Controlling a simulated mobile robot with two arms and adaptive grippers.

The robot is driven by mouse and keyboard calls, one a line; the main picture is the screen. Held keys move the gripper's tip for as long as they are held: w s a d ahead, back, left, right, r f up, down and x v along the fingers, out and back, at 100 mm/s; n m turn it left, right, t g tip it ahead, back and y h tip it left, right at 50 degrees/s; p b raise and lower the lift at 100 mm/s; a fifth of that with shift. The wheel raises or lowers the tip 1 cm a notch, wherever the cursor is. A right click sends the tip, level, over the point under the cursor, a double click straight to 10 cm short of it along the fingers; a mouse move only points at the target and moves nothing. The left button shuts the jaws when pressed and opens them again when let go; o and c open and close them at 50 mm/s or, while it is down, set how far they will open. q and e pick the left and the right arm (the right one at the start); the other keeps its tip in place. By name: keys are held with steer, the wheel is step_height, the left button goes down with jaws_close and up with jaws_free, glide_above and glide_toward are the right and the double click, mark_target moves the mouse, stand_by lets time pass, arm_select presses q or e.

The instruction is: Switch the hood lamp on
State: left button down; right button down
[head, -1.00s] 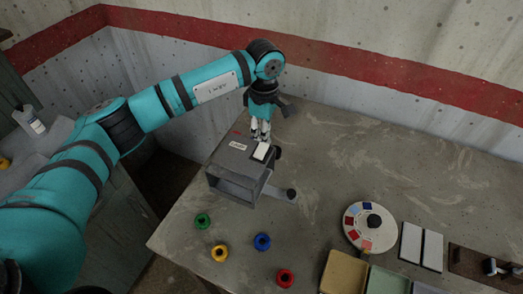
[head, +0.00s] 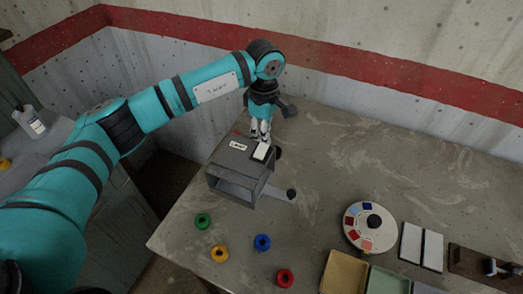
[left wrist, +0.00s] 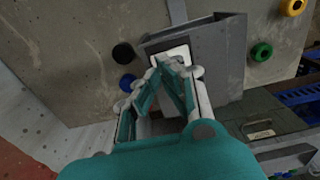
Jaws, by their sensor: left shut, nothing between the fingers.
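The hood (head: 226,172) is a grey box with an open front, standing on the table's left part. Its top carries a label (head: 238,146), a small red mark and a white switch plate (head: 261,152). My left gripper (head: 262,138) points down at the switch, its fingers shut and empty. In the left wrist view the closed fingertips (left wrist: 172,64) overlap the near edge of the white switch (left wrist: 176,52) on the hood (left wrist: 222,50). Whether they touch it I cannot tell. I see no clear glow from the hood. My right gripper is not in view.
Green (head: 203,221), yellow (head: 219,253), blue (head: 262,242) and red (head: 285,278) rings lie in front of the hood. A round colour palette (head: 357,238), white panels (head: 411,243) and trays (head: 344,274) stand at the right. The table's back right is clear.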

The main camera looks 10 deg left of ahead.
mark_target(264, 146)
arm_select(q)
steer(key=shift+f+b, duration=1.1)
steer(key=shift+f, duration=0.2)
stand_by(0.4)
steer(key=shift+r, duration=0.1)
steer(key=shift+r+p, duration=1.4)
steer(key=shift+r, duration=2.1)
steer(key=shift+f, duration=0.1)
